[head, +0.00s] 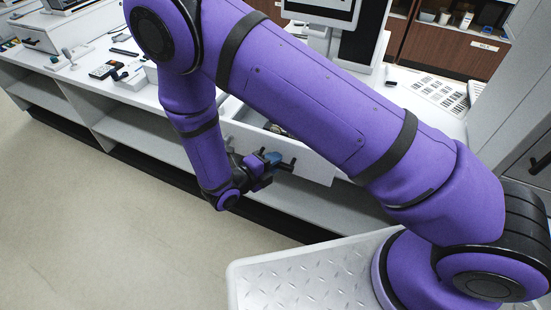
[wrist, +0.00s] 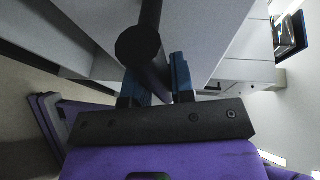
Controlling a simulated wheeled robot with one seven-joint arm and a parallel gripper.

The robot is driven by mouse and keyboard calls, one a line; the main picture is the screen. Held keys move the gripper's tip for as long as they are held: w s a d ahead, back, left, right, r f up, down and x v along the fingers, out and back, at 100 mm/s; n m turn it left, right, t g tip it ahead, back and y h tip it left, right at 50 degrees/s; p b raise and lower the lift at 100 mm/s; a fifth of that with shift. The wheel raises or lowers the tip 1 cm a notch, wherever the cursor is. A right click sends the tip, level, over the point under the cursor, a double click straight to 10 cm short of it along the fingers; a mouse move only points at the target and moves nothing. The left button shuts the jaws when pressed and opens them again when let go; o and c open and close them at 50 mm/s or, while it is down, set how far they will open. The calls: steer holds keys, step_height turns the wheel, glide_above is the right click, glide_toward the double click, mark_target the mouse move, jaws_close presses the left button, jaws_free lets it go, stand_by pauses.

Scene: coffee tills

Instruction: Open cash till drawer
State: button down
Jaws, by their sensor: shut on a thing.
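The white cash till drawer (head: 312,168) under the counter stands pulled out, with part of its inside and a few small items showing behind its front. Its black bar handle (head: 289,165) sticks out from the drawer front. My gripper (head: 272,160) is shut on this handle. In the wrist view, the two blue fingers of my gripper (wrist: 158,84) stand on either side of the black handle (wrist: 140,44), and the pale drawer front (wrist: 205,30) lies just beyond. My purple arm hides part of the drawer and the counter above it.
The white counter (head: 130,92) has open shelves below. A card terminal (head: 104,69) and small items lie on it at left. A till screen (head: 325,12) stands behind my arm. The floor (head: 90,220) in front is clear.

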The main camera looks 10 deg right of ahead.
steer(key=c, duration=1)
jaws_free()
steer(key=shift+o, duration=0.2)
steer(key=v, duration=1)
steer(key=shift+s+a, duration=0.2)
steer(key=shift+a, duration=0.1)
steer(key=shift+r, duration=0.1)
steer(key=w+d+r+m+g+y, duration=0.1)
steer(key=d+r+m+g+y, duration=0.25)
steer(key=d+r+m, duration=0.65)
steer(key=w+d+r+m+g+y, duration=0.15)
steer(key=d+r+m+g, duration=0.45)
steer(key=r+m, duration=0.7)
steer(key=s+d+r+m+t+y, duration=0.3)
steer(key=s+d+r+m, duration=0.3)
steer(key=r+m, duration=0.3)
steer(key=s+d+r+m+t+y, duration=0.3)
steer(key=s+d+r+m+y, duration=0.2)
steer(key=m, duration=0.6)
steer(key=s+d+r, duration=0.2)
steer(key=s+r, duration=0.1)
steer(key=s, duration=0.1)
steer(key=shift+s+d+r+t+y, duration=0.3)
steer(key=shift+d+r+t+y, duration=0.05)
steer(key=shift+r+y, duration=0.05)
